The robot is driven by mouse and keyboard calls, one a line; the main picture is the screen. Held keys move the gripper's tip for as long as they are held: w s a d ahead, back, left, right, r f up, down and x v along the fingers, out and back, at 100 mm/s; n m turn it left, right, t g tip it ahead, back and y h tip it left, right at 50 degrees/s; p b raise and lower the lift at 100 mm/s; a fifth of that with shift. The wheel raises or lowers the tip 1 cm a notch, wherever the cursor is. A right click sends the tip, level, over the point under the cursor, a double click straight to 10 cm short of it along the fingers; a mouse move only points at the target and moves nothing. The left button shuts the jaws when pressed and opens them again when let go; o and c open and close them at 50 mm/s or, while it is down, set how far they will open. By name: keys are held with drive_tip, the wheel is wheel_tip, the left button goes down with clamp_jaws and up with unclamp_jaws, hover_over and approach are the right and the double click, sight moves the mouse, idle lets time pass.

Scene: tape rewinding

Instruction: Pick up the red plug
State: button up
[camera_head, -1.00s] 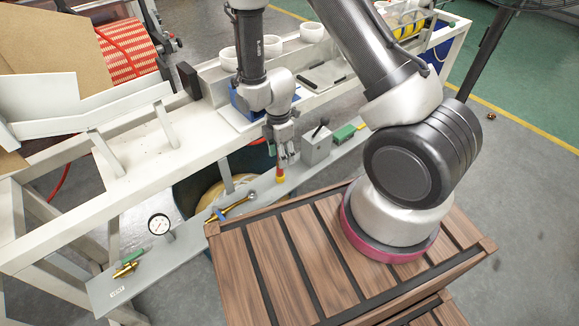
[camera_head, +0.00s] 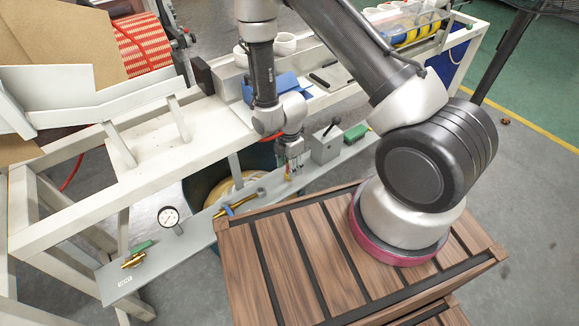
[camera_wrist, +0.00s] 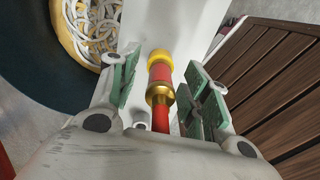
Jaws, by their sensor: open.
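The red plug (camera_wrist: 160,75) shows in the wrist view with a yellow end, a red body, a brass collar and a red length running towards my wrist. It lies between the two green-padded fingers of my gripper (camera_wrist: 165,88), with a visible gap on each side. In the head view my gripper (camera_head: 290,150) points down over the long grey shelf, and its fingers largely hide the plug. My gripper is open.
The grey shelf (camera_head: 190,240) also carries a round gauge (camera_head: 168,216), brass fittings, a grey box with a lever (camera_head: 326,145) and a green block (camera_head: 356,132). A slatted wooden surface (camera_head: 330,270) lies close in front. A bin of rings (camera_wrist: 85,30) is beside the shelf.

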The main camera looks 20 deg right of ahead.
clamp_jaws()
wheel_tip(320, 180, up, 10)
drive_tip(key=shift+r, duration=0.1)
idle(0.6)
